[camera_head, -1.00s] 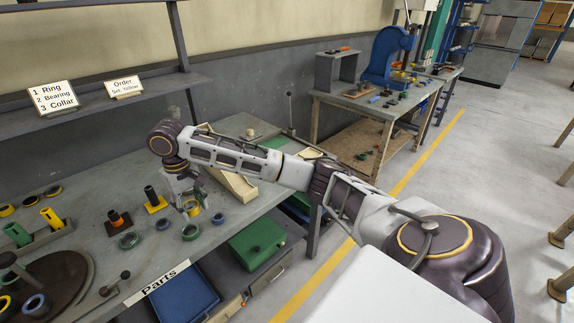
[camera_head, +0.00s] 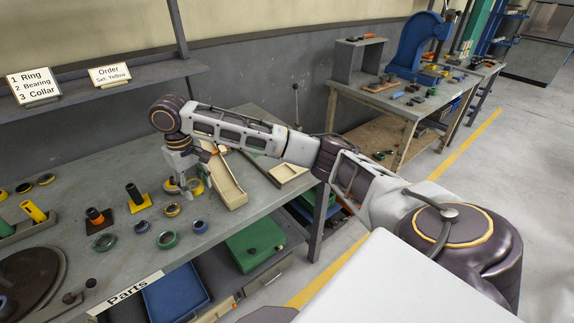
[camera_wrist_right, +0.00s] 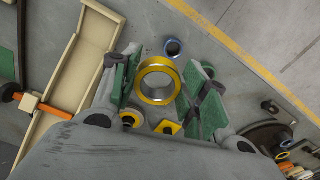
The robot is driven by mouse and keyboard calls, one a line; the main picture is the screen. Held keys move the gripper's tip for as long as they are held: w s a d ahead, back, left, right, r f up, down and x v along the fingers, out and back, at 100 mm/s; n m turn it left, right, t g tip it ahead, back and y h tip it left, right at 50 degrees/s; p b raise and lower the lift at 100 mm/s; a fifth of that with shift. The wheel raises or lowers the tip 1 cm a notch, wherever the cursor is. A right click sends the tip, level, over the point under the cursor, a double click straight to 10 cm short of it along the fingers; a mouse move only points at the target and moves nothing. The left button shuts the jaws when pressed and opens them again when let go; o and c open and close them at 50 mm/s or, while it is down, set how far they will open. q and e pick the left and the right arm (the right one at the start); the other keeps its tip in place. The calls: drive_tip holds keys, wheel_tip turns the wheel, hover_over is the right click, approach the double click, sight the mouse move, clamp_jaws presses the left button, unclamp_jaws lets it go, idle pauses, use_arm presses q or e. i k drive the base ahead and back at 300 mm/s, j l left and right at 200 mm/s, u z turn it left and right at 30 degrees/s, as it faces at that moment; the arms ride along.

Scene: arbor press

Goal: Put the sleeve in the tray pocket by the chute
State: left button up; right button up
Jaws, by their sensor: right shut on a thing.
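My right gripper (camera_head: 190,185) is shut on a yellow ring-shaped sleeve (camera_wrist_right: 158,81). In the right wrist view the sleeve sits between the green finger pads, with its open bore facing the camera. It appears held above the bench. In the head view the fingers partly hide it. A cream, walled chute (camera_head: 229,187) slopes on the bench just right of the gripper, and it also shows at the left of the wrist view (camera_wrist_right: 72,88). A second cream tray-like piece (camera_head: 288,170) lies farther right. I cannot make out the tray pocket clearly. My left gripper is not in view.
Pegs on square bases (camera_head: 136,200) stand to the left. An orange-tipped lever (camera_wrist_right: 24,101) shows beside the chute. A blue press (camera_head: 420,48) stands on a far table.

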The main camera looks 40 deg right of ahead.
sight(283, 173)
drive_tip(key=l+u, duration=0.2)
drive_tip(key=l, duration=1)
drive_tip(key=l+u, duration=0.15)
drive_tip(key=l, duration=1)
drive_tip(key=k, duration=0.05)
